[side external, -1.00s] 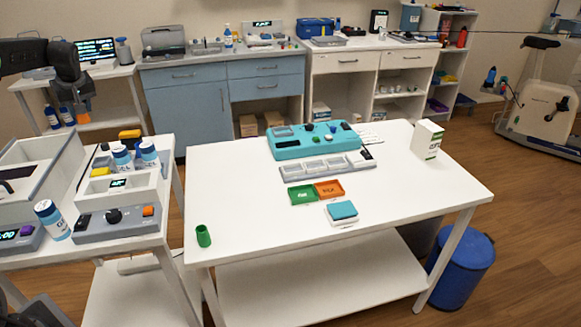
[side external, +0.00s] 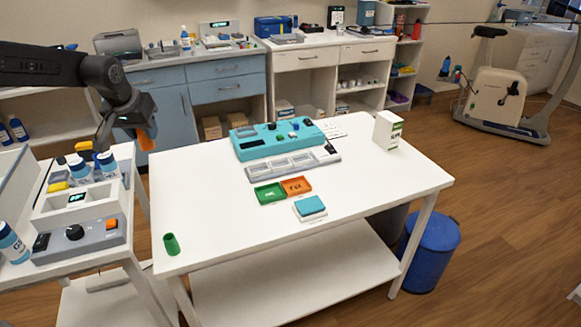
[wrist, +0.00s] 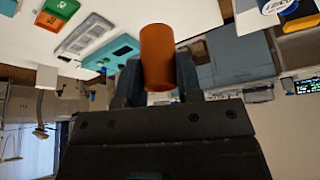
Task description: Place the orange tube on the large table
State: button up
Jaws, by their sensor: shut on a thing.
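The orange tube (wrist: 157,55) is held between the two fingers of my gripper (wrist: 158,82) in the wrist view. In the side view the tube (side external: 146,140) hangs below my gripper (side external: 128,128), near the far left corner of the large white table (side external: 355,195). It is in the air; whether it is over the tabletop or just beside it, I cannot tell.
On the table are a teal device (side external: 277,139), a grey compartment tray (side external: 292,164), green (side external: 269,194) and orange (side external: 296,186) trays, a blue-topped box (side external: 310,206) and a white carton (side external: 388,130). The table's left part is clear. A side table with bottles (side external: 105,164) stands left.

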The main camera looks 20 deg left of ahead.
jog(key=s+d+m, duration=0.1)
jog(key=d+m, duration=0.1)
jog(key=d, duration=0.4)
notch_tip(320, 180, down, 12)
jog(key=f, duration=0.1)
jog(key=shift+h, duration=0.3)
jog(key=w+d+f, duration=0.1)
jog(key=d+f, duration=0.1)
jog(key=d, duration=0.1)
jog(key=w+d+f, duration=0.1)
jog(key=d+f, duration=0.1)
jog(key=d, duration=0.2)
jog(key=w+d+f, duration=0.1)
jog(key=d+f, duration=0.1)
jog(key=d, duration=0.1)
jog(key=shift+w+d+f, duration=0.3)
jog(key=shift+d, duration=0.05)
jog(key=shift+f, duration=1.9)
jog(key=shift+f, duration=0.15)
jog(key=o, duration=0.9)
